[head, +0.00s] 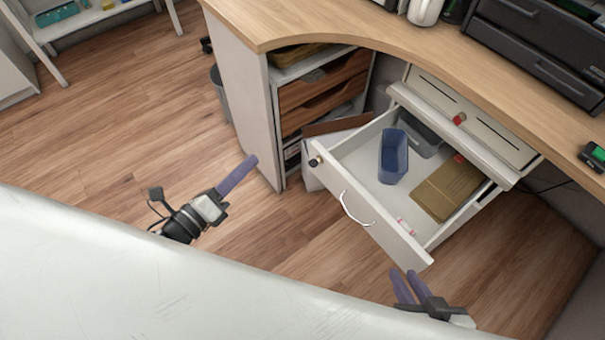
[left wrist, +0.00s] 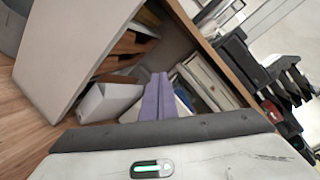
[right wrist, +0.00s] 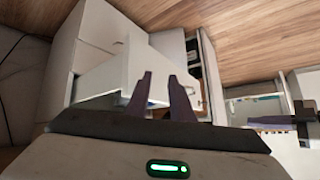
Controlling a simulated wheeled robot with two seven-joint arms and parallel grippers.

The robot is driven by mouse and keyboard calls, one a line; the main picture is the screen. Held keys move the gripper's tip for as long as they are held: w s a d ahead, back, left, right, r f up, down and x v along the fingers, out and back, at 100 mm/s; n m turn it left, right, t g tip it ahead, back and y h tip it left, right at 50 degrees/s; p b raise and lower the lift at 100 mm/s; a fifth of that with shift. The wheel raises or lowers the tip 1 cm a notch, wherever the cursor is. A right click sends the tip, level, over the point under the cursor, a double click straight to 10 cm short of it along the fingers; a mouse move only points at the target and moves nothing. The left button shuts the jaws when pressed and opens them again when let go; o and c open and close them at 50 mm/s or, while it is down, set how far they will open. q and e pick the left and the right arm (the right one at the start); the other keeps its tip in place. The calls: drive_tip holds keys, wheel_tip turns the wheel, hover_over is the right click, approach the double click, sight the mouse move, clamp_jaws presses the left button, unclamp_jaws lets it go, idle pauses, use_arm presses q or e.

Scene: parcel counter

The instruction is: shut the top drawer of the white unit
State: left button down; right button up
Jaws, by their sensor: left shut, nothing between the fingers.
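The white unit (head: 486,128) stands under the curved counter. Its drawer (head: 372,212) is pulled far out, with a curved metal handle (head: 354,209) on its front and a dark round knob or lock near the front's left end. Inside lie a blue bin (head: 393,156), a brown envelope or box (head: 449,187) and a grey container further back. My left gripper (head: 252,160) is shut and empty, left of the drawer and apart from it. My right gripper (head: 402,272) is open and empty, just outside the drawer's front right corner. Its parted fingers also show in the right wrist view (right wrist: 162,88).
A cabinet with brown drawers (head: 322,88) stands left of the unit, with an open box (head: 335,128) between them. The counter (head: 400,42) overhangs the unit. A grey bin (head: 220,92) stands further left. Open wood floor lies before the drawer.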

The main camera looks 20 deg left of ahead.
use_arm(q)
wheel_tip(320, 180, down, 6)
drive_tip(key=d+m+g+h+b, duration=0.1)
drive_tip(key=m+h+b, duration=0.35)
drive_tip(key=m, duration=0.75)
drive_tip(key=m+b, duration=0.2)
approach(314, 147)
drive_tip(key=shift+g+h, duration=0.25)
drive_tip(key=shift+g, duration=0.05)
drive_tip(key=x, duration=0.6)
drive_tip(key=shift+w+a, duration=0.15)
drive_tip(key=shift+w, duration=0.2)
